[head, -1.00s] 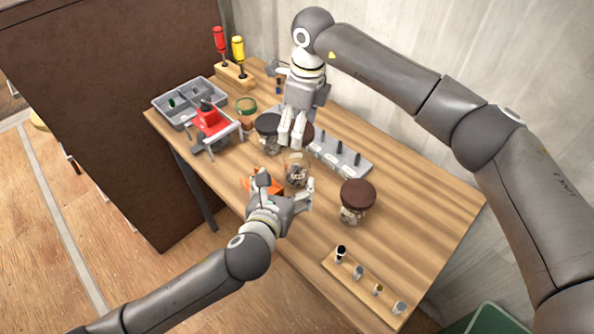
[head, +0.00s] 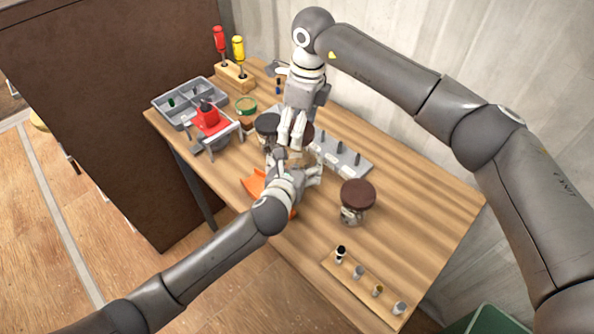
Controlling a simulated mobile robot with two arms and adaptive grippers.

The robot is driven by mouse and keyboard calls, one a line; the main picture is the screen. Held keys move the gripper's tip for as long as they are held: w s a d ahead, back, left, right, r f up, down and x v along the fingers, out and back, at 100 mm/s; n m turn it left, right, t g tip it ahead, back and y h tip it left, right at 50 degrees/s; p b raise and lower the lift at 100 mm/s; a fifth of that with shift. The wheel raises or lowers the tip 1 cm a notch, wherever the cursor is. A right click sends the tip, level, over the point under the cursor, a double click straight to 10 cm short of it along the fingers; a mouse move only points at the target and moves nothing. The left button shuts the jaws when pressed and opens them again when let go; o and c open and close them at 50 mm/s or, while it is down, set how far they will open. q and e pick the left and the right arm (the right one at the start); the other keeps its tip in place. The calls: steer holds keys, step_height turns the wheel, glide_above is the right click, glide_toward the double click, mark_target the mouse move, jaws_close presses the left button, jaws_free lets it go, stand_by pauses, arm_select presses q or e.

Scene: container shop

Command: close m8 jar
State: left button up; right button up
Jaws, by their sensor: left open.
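A clear glass jar (head: 304,156) stands mid-table, mostly hidden now by my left gripper; which jar is m8 I cannot read. My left gripper (head: 292,164) is open, its fingers spread at this jar; contact is unclear. My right gripper (head: 292,138) points down from above, just behind the jar. A dark brown lid (head: 307,130) shows partly behind its fingers; I cannot tell whether they grip it. A jar with a dark lid (head: 268,127) stands just left of the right gripper. A jar with a brown lid (head: 357,195) stands to the right.
An orange tray (head: 253,184) lies by the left forearm. A grey rack with pegs (head: 345,163) lies behind. A wooden strip with several small pieces (head: 365,283) is near the front edge.

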arm_select(q)
steer(key=c, duration=1.5)
arm_select(e)
glide_toward(298, 153)
steer(key=shift+s+a+f, duration=0.35)
steer(key=shift+s+f, duration=0.2)
steer(key=shift+s, duration=0.2)
steer(key=shift+s+a+f, duration=0.3)
steer(key=shift+s+f, duration=0.2)
steer(key=shift+s, duration=0.25)
steer(key=shift+f, duration=0.75)
arm_select(q)
steer(key=shift+s, duration=0.1)
arm_select(e)
steer(key=shift+f, duration=0.2)
steer(key=shift+c, duration=0.2)
arm_select(q)
steer(key=shift+d, duration=0.1)
arm_select(e)
steer(key=shift+s+d+f, duration=0.1)
steer(key=shift+f, duration=0.25)
steer(key=shift+c, duration=0.2)
steer(key=shift+f, duration=0.35)
steer(key=shift+f, duration=0.25)
steer(key=shift+c, duration=0.8)
